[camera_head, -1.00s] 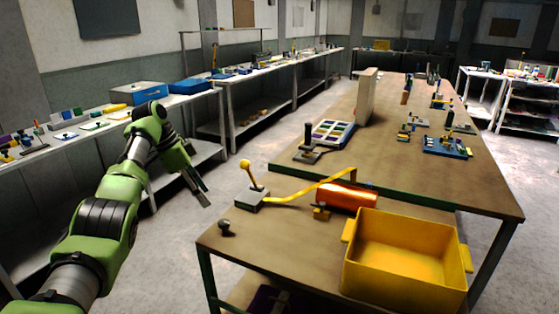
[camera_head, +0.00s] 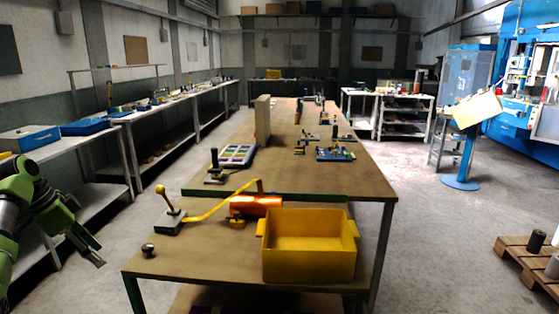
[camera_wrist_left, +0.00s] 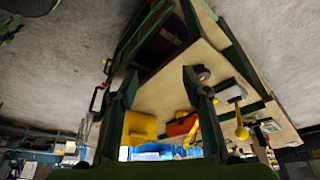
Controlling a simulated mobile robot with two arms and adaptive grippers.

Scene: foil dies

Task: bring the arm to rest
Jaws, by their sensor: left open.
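My left arm comes in at the left edge of the head view. Its gripper (camera_head: 92,250) hangs over the floor, left of the near workbench, apart from everything and empty. In the left wrist view the two fingers (camera_wrist_left: 158,90) stand well apart with nothing between them, and the workbench shows beyond them. My right gripper is in neither view.
The near workbench (camera_head: 200,262) carries a yellow bin (camera_head: 310,265), an orange-red roll (camera_head: 256,206), a lever with a yellow knob (camera_head: 169,215) and a dark knob (camera_head: 148,250). A long side bench (camera_head: 95,140) runs along the left wall. Floor lies between them.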

